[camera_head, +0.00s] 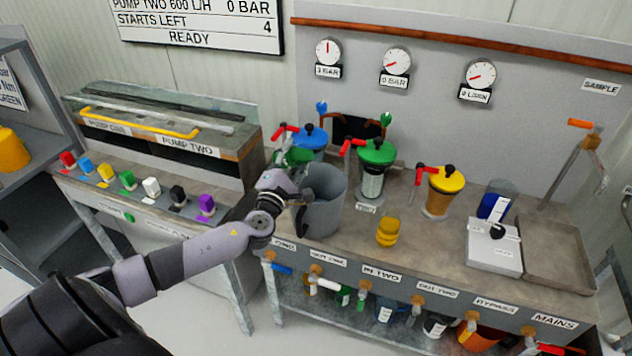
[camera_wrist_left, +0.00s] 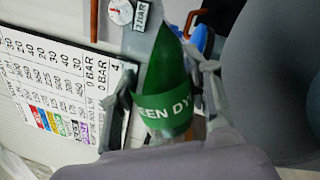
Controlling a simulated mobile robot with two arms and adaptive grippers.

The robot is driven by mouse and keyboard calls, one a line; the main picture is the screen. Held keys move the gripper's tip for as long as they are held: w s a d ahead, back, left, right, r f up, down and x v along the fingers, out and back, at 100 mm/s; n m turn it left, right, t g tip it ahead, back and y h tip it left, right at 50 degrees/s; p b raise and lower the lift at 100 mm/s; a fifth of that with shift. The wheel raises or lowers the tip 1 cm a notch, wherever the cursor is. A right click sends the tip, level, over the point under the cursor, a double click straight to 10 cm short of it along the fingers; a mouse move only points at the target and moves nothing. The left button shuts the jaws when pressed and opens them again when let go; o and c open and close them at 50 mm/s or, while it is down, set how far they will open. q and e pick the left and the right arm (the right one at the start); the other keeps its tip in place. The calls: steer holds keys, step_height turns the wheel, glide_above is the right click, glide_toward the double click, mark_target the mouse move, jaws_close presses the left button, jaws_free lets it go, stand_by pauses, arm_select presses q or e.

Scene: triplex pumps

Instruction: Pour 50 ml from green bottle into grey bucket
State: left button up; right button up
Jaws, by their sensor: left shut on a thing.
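My left gripper (camera_head: 290,180) is shut on the green bottle (camera_head: 295,157), just at the upper left of the grey bucket (camera_head: 322,207). In the left wrist view the green bottle (camera_wrist_left: 168,85) lies between the two fingers, with a pale-lettered label ending in "EEN DY". The bottle looks tilted; its mouth and any flow are not clear. The grey bucket stands upright on the bench; its inside is mostly dark and its contents cannot be told. A large grey curved surface, likely the bucket (camera_wrist_left: 280,80), fills the right of the wrist view. My right gripper is not in view.
A green-lidded vessel (camera_head: 372,175) and a yellow-lidded vessel (camera_head: 440,195) with red handles stand right of the bucket. A blue-lidded one (camera_head: 312,138) is behind it. Yellow stacked pieces (camera_head: 388,233), a white scale (camera_head: 494,250) and a tray (camera_head: 560,258) lie farther right.

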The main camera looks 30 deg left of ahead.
arm_select(q)
steer(key=shift+a+r+m, duration=0.1)
steer(key=shift+r+m, duration=0.45)
steer(key=shift+m, duration=0.55)
stand_by(1.6)
steer(key=shift+a+f+m+h+p, duration=0.15)
steer(key=shift+m+p, duration=0.15)
steer(key=shift+m, duration=0.3)
steer(key=shift+a+f+m+h+p, duration=0.15)
steer(key=shift+m+p, duration=0.1)
steer(key=shift+m, duration=0.35)
stand_by(2.3)
